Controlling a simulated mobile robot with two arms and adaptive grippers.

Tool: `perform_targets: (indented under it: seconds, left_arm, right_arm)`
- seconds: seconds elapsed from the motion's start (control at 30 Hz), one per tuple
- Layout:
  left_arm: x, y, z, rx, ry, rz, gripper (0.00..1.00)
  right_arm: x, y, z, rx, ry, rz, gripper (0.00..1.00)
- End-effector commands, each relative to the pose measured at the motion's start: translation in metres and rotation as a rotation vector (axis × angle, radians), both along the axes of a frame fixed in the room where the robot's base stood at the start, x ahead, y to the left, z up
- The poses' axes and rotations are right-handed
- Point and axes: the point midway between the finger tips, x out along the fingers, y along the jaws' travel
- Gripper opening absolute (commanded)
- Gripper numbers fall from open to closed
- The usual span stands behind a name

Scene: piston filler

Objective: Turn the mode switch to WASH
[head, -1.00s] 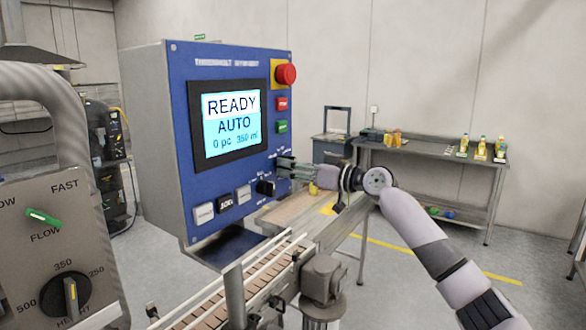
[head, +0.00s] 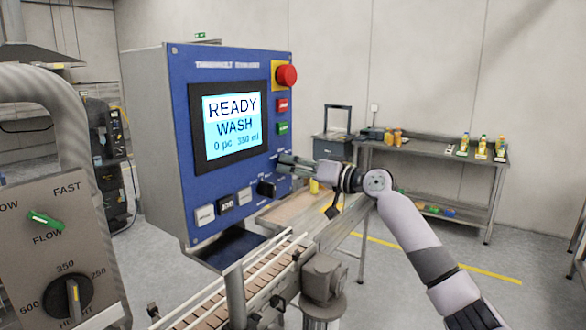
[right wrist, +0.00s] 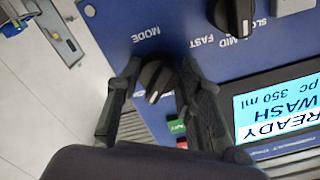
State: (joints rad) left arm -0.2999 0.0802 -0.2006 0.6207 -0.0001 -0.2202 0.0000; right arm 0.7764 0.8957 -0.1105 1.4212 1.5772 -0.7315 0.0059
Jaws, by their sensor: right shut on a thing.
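The mode switch (right wrist: 156,78) is a black knob with a white line, beside the MODE label in the right wrist view. My right gripper (right wrist: 160,73) has one finger on each side of this knob and is shut on it. In the head view my right gripper (head: 287,164) reaches the right part of the blue control panel (head: 187,85) and hides the switch. The screen (head: 231,126) reads READY, WASH, 0 pc, 350 ml. My left gripper is not in view.
A speed knob (head: 265,188) sits just below my right gripper. A red emergency button (head: 286,75) and red and green buttons are above it. A conveyor (head: 232,283) runs below the panel. A grey plate with a flow lever (head: 45,220) stands at the left.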

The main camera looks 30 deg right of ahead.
Motion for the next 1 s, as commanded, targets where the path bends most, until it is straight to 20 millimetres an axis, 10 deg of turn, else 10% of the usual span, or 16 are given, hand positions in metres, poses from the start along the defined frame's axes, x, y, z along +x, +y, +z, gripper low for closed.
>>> perform_targets:
  seconds: [0.27, 0.3, 0.57, 1.0]
  left_arm:
    - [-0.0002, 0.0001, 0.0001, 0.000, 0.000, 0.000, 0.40]
    - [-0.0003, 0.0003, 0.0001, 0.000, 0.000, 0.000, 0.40]
    - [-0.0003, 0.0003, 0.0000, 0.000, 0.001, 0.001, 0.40]
    - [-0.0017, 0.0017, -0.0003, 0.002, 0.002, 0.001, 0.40]
  right_arm:
    - [-0.0001, -0.0009, 0.0018, 0.005, -0.003, -0.002, 0.06]
    - [-0.0001, -0.0009, 0.0018, 0.005, -0.003, -0.002, 0.37]
    - [0.0000, -0.0005, 0.0009, 0.002, -0.002, -0.001, 0.54]
    - [-0.0078, -0.0043, -0.0001, 0.000, -0.001, -0.002, 0.54]
